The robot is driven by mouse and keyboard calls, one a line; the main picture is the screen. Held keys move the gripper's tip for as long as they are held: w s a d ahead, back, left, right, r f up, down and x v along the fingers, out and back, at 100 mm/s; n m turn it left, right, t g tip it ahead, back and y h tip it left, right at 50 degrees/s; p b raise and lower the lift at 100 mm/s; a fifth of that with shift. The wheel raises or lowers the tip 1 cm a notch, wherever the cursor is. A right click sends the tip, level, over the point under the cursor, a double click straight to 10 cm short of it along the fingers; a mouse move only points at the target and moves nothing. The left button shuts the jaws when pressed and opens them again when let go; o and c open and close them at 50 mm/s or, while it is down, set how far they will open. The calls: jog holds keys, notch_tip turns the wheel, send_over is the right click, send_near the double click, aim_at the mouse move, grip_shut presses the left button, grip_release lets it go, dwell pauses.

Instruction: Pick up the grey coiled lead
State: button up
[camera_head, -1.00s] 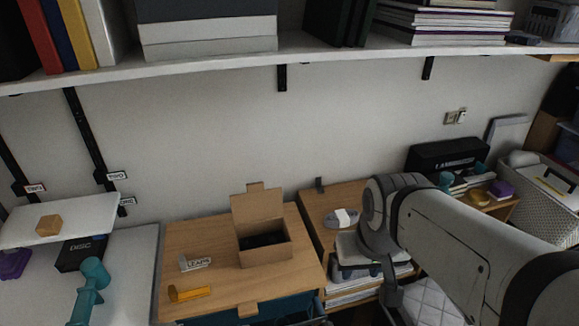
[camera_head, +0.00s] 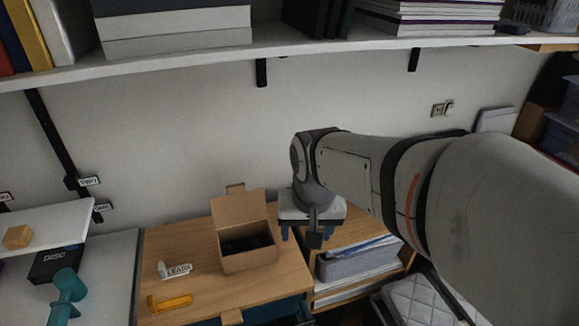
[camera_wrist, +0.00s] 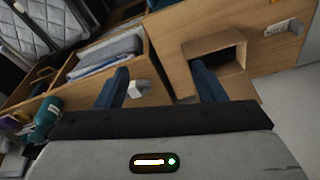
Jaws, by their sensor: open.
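The grey coiled lead is hidden behind my gripper and arm in the head view. In the wrist view a small whitish piece (camera_wrist: 137,89) shows beside the left finger; it may be the lead's white band, but the grey coil itself is not clear there. My gripper (camera_head: 312,234) is over the wooden top just right of the open cardboard box (camera_head: 247,261).
The cardboard box stands close to the right finger in the wrist view. A white shelf (camera_head: 330,45) runs above. A grey bin (camera_head: 355,265) stands below right.

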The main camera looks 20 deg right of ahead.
jog(key=shift+o, duration=0.7)
jog(key=w+d+f+m, duration=0.2)
jog(key=w+d+m, duration=0.1)
jog(key=w, duration=0.3)
jog(key=w+d+f+m+g+b, duration=0.1)
jog(key=w+d+f+m, duration=0.2)
jog(key=w+m, duration=0.2)
jog(key=shift+w+d, duration=0.35)
jog(key=shift+w, duration=0.75)
jog(key=w+d+f+m, duration=0.3)
jog(key=w+f, duration=0.1)
jog(key=w+d+f+m+g+b, duration=0.1)
jog(key=w+d+f+m, duration=0.2)
jog(key=w+d+f, duration=0.1)
jog(key=shift+m, duration=0.4)
jog(key=shift+w+d+f, duration=0.1)
jog(key=shift+d+f, duration=0.05)
jog(key=shift+f, duration=0.15)
jog(key=f, duration=0.2)
jog(key=d+f, duration=0.1)
jog(key=f, duration=0.4)
jog(key=shift+w+d+f, duration=0.15)
jog(key=shift+w+f, duration=0.05)
jog(key=shift+f, duration=0.05)
jog(key=shift+c, duration=0.4)
jog(key=c, duration=1)
